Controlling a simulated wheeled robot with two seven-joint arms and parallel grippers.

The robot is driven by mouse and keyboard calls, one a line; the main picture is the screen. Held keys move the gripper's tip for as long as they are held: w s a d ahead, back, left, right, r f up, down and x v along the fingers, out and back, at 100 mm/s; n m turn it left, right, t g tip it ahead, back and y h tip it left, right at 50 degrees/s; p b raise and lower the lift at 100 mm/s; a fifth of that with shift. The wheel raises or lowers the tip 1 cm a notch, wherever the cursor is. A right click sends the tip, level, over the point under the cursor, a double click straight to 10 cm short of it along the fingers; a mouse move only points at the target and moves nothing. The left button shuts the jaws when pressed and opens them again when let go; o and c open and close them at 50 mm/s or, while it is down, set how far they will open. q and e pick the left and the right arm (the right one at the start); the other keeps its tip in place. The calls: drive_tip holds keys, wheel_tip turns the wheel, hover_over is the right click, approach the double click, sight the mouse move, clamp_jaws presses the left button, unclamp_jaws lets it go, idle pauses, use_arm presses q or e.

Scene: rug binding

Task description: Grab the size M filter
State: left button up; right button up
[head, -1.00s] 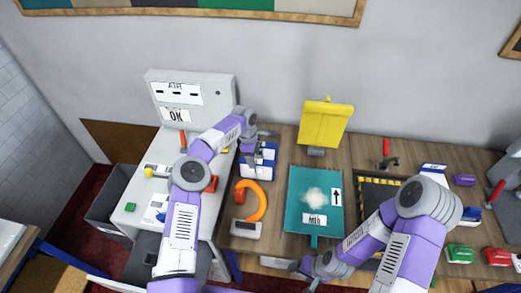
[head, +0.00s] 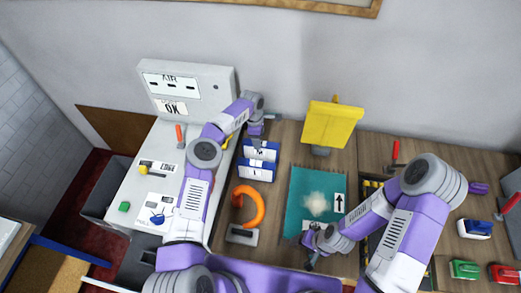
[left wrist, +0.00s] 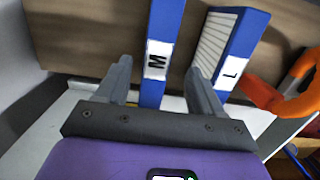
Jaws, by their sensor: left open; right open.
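The size M filter (left wrist: 165,25), a blue-edged box with a white "M" label, stands between the spread fingers of my left gripper (left wrist: 158,70) in the left wrist view. The left gripper is open and not closed on it. The size L filter (left wrist: 243,38) stands just right of the right finger. In the head view, the M filter (head: 262,148) is the farther of the two blue boxes, partly under my left gripper, and the L filter (head: 256,172) is nearer. My right gripper (head: 311,257) is open at the near edge of the teal mat.
An orange curved tool (head: 252,208) lies in front of the filters. The teal mat (head: 299,205) with a pale powder patch is to the right. A yellow panel (head: 331,125) stands behind it. A grey "AIR" station (head: 186,82) is on the left. Red and green items sit far right.

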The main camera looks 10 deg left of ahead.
use_arm(q)
drive_tip(key=shift+w+d+f, duration=0.1)
drive_tip(key=shift+w+f, duration=0.05)
drive_tip(key=shift+f, duration=0.5)
drive_tip(key=shift+w+d+f, duration=0.1)
drive_tip(key=shift+f, duration=0.8)
drive_tip(key=shift+s, duration=0.1)
clamp_jaws()
